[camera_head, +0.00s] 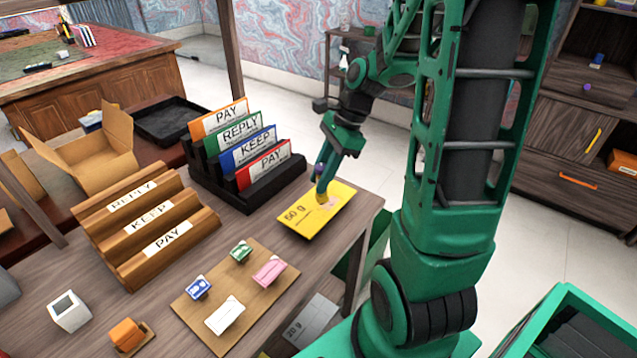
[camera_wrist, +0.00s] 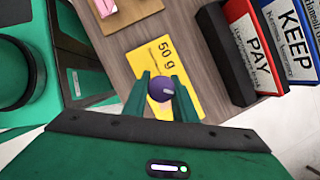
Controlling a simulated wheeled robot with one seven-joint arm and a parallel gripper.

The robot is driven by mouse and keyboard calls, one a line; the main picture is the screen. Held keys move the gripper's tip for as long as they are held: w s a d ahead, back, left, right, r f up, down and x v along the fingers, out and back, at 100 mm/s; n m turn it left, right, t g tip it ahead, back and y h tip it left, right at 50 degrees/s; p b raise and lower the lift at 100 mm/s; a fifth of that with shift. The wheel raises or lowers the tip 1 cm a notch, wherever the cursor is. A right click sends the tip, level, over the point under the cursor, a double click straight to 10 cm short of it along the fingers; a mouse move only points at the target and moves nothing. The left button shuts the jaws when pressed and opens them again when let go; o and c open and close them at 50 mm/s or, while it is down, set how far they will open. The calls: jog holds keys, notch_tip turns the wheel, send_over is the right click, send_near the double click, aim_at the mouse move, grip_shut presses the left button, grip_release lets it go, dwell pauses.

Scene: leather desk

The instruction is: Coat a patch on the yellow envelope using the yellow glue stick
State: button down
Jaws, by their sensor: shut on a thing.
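The yellow envelope (camera_head: 307,222), marked "50 g", lies flat near the right edge of the desk; it also shows in the wrist view (camera_wrist: 187,60). A small pinkish patch shows on it beside the stick's lower end. My gripper (camera_head: 323,184) is over the envelope, pointing down, shut on the glue stick. The stick's round purple end (camera_wrist: 161,90) shows between the fingers in the wrist view. In the head view its yellow lower part (camera_head: 321,197) is at the envelope's surface; I cannot tell whether it touches. The fingers hide most of the stick.
A black rack (camera_head: 245,199) with labelled coloured folders stands behind left of the envelope. A wooden sorter (camera_head: 140,262) is at the left. A tan board (camera_head: 196,310) with several small stamp-like pieces lies in front. A white cube (camera_head: 69,311) and an orange block (camera_head: 127,334) stand front left.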

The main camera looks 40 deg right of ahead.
aim_at(319, 167)
jog(key=shift+r, duration=2.5)
jog(key=shift+d, duration=0.15)
